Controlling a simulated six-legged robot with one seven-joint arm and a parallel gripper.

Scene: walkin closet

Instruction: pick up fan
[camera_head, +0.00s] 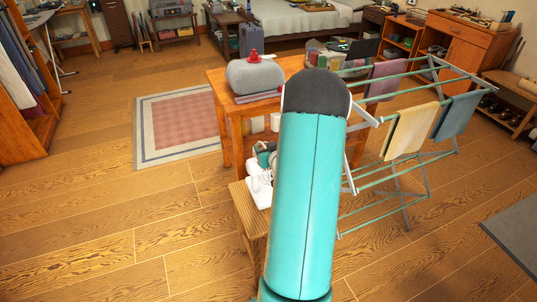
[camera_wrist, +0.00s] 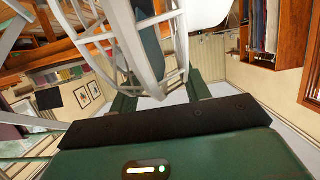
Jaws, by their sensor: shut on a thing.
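In the wrist view, a white wire cage, which looks like the fan (camera_wrist: 158,92), is between the two green fingers of my gripper (camera_wrist: 160,84). My gripper is shut on it. A dark green part shows behind the cage bars, and a smooth white rounded part sits above. The fan is cut off by the top of the picture.
A wooden table (camera_head: 232,122) with a grey cushion-like object (camera_head: 255,77) stands behind my arm. A drying rack (camera_head: 405,185) with towels is close on the right. A low wooden stool (camera_head: 252,222) is at left. Floor (camera_head: 110,220) is clear further left.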

